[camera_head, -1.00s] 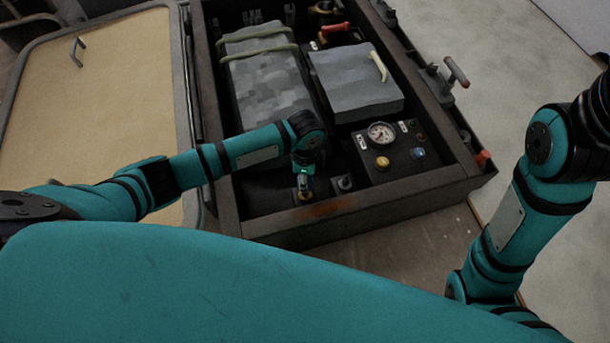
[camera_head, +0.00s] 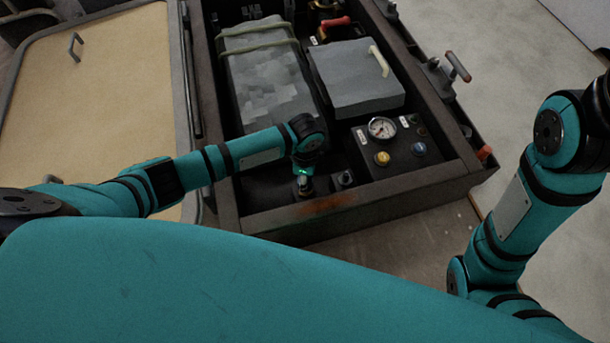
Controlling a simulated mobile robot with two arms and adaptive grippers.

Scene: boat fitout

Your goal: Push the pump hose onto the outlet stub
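My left arm reaches in from the left over the dark open box, and my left gripper (camera_head: 304,186) points down inside its front part. The fingers are small and dark here, and I cannot tell whether they are open or shut, or whether they hold anything. A small metallic piece shows at the fingertips, but I cannot tell what it is. A short dark round fitting (camera_head: 345,179) stands just right of the gripper. I cannot make out the pump hose or surely identify the outlet stub. My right arm stands at the right, its gripper out of view.
The box's front wall (camera_head: 370,204) is close to my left gripper. A panel with a gauge (camera_head: 381,129) and knobs lies to the right. A grey lidded case (camera_head: 350,90) and a strapped grey block (camera_head: 265,85) fill the back. A beige hatch panel (camera_head: 95,100) lies left.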

